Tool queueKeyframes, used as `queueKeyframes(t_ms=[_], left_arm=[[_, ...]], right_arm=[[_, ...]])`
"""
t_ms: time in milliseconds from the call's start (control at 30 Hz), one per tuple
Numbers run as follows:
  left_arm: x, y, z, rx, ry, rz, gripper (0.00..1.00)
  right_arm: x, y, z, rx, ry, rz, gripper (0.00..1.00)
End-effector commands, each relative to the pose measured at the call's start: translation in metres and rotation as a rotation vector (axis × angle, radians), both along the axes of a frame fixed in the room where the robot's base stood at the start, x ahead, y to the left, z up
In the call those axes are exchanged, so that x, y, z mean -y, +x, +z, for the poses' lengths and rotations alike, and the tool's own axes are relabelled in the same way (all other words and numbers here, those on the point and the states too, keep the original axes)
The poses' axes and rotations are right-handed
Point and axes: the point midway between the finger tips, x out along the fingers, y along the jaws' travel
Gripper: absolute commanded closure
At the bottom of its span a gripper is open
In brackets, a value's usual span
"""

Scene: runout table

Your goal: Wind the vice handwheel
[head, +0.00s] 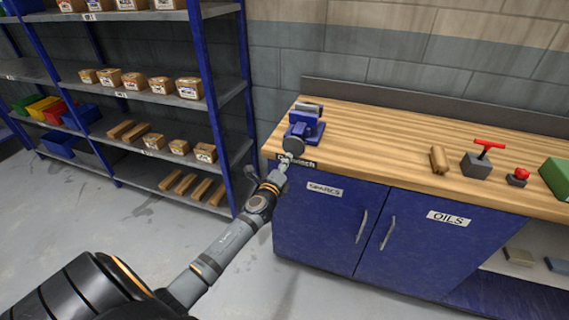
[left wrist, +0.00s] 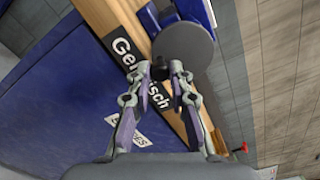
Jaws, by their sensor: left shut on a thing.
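The blue vice (head: 306,122) stands on the left end of the wooden workbench top (head: 400,135). Its round grey handwheel (head: 293,146) faces the front edge; it also shows in the left wrist view (left wrist: 185,50). My left gripper (head: 285,162) reaches up to the wheel from the front. In the left wrist view its two fingers (left wrist: 160,72) close around a small dark knob (left wrist: 160,68) at the rim of the wheel, partly hidden between the fingertips. My right gripper is not in view.
A wooden cylinder (head: 439,159), a grey block with a red T-handle (head: 477,165), a red-knobbed piece (head: 518,177) and a green box (head: 557,177) stand to the right on the bench. Blue cabinet doors (head: 320,225) are below. A blue-framed shelf (head: 215,80) stands left.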

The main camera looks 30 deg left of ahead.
Motion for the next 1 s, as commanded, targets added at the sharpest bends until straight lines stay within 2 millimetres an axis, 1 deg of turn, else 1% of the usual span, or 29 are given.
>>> queueKeyframes(t_ms=[33, 100, 167, 400, 467, 600, 700, 933, 1000], left_arm=[[0.002, 0.001, -0.004, 0.018, -0.062, 0.000, 1.00], [0.005, 0.001, -0.004, 0.038, -0.145, 0.000, 1.00], [0.006, 0.002, -0.003, 0.048, -0.188, 0.000, 1.00], [0.006, 0.002, -0.002, 0.051, -0.207, 0.001, 1.00], [0.007, 0.002, -0.003, 0.055, -0.224, 0.001, 1.00], [0.012, 0.003, -0.005, 0.099, -0.402, -0.001, 1.00], [0.015, 0.004, -0.004, 0.119, -0.485, 0.001, 1.00], [0.015, 0.004, -0.002, 0.121, -0.500, 0.002, 1.00], [0.016, 0.004, -0.003, 0.127, -0.525, 0.001, 1.00]], right_arm=[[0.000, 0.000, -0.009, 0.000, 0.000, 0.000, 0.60], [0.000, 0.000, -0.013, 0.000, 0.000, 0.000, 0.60], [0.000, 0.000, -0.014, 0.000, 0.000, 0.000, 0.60], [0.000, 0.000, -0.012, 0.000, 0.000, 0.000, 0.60], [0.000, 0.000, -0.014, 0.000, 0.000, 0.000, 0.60], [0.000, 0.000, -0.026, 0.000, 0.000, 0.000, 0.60], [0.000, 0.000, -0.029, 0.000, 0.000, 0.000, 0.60], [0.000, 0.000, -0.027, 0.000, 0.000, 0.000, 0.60], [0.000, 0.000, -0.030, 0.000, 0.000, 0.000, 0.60]])
